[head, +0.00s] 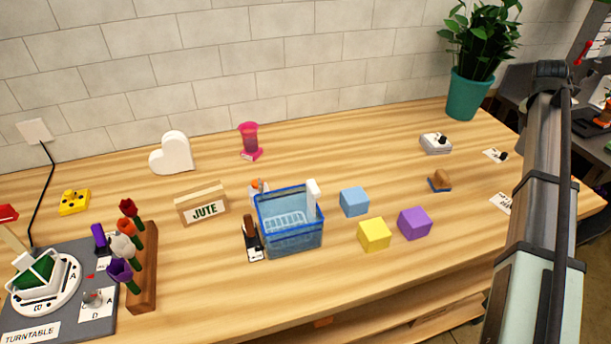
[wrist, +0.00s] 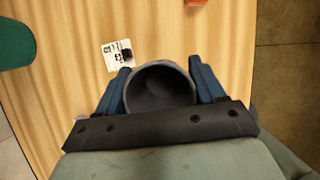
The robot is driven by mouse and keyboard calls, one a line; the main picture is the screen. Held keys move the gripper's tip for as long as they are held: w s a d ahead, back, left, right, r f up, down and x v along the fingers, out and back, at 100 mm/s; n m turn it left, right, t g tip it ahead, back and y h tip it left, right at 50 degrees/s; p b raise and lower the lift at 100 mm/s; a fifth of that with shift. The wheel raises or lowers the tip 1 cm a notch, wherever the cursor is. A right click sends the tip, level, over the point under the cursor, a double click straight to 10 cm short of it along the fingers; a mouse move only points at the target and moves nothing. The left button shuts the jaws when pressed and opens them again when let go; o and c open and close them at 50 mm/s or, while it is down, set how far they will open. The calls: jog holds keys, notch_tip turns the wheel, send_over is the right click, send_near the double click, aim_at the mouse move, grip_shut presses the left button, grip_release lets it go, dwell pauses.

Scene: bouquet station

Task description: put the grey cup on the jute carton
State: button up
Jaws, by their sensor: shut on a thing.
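The grey cup (wrist: 146,102) is in the wrist view, its open mouth facing the camera and its inside dark and empty. My gripper (wrist: 161,84) is shut on it, with one blue finger on each side. The cup and the gripper do not show in the head view, where only my arm is seen at the right. The jute carton (head: 187,216) is a low tan box with a white JUTE label, left of centre on the table in the head view. Its top looks clear.
A blue basket (head: 290,241) stands right of the carton, with a dark brown-topped item (head: 250,232) between them. Blue (head: 354,201), yellow (head: 374,235) and purple (head: 414,223) cubes lie further right. Flowers in a wooden rack (head: 146,270) stand left. A white heart (head: 174,153) is behind.

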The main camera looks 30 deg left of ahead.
jog(key=s+a+r+n+t+y, duration=0.1)
jog(key=s+a+n, duration=0.25)
jog(key=a, duration=1.65)
jog(key=s+a+r+n+y, duration=0.15)
jog(key=s+a, duration=0.25)
jog(key=a, duration=1.6)
jog(key=s+a+r+n+y, duration=0.1)
jog(key=s+a+n, duration=0.1)
jog(key=s+a, duration=0.75)
jog(key=s+a+r+n, duration=0.2)
jog(key=s+a, duration=0.4)
jog(key=a, duration=0.6)
jog(key=r+n+y, duration=0.1)
jog(key=n+y, duration=0.1)
jog(key=n, duration=0.2)
send_over(200, 192)
jog(key=shift+h, duration=0.25)
jog(key=shift+a+f, duration=0.1)
jog(key=shift+f, duration=4.55)
jog(key=shift+f, duration=0.1)
